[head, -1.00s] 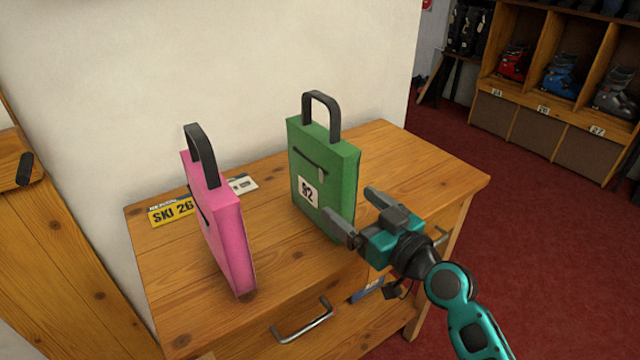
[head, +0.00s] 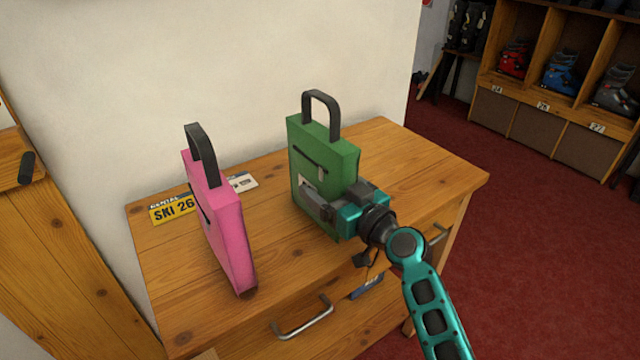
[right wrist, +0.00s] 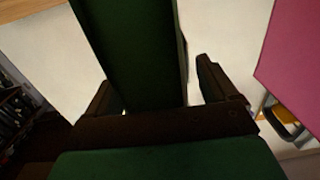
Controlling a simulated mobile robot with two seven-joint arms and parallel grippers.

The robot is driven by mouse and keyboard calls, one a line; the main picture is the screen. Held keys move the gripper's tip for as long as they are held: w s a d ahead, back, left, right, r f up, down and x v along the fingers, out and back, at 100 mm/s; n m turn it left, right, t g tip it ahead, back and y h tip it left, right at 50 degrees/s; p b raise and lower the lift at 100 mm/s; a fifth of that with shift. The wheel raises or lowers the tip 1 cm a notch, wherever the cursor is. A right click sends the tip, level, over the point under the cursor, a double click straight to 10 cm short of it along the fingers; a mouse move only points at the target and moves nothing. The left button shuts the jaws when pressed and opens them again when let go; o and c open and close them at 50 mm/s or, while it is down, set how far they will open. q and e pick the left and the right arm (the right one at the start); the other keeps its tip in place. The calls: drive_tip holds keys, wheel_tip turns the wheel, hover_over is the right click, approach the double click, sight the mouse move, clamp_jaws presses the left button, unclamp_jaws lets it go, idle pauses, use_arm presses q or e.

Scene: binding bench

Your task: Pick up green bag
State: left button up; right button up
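The green bag (head: 325,165) stands upright on the wooden bench, with its black handle (head: 321,105) up. My right gripper (head: 333,196) is at the bag's lower right side, with one finger in front of its front face and partly over its white label. The other finger is hidden behind the bag in the head view. In the right wrist view the dark green bag (right wrist: 135,50) lies between the two open fingers (right wrist: 155,80), with a clear gap to the right finger. I cannot tell whether the left finger touches it. My left gripper is not in view.
A pink bag (head: 224,230) with a black handle stands to the left on the bench (head: 290,265). A yellow "SKI 26" card (head: 172,209) and a white tag (head: 243,182) lie behind it. The wall is close behind. The bench top right of the green bag is clear.

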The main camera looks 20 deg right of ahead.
drive_tip(key=c, duration=1.4)
drive_tip(key=shift+r, duration=0.1)
drive_tip(key=shift+r, duration=0.15)
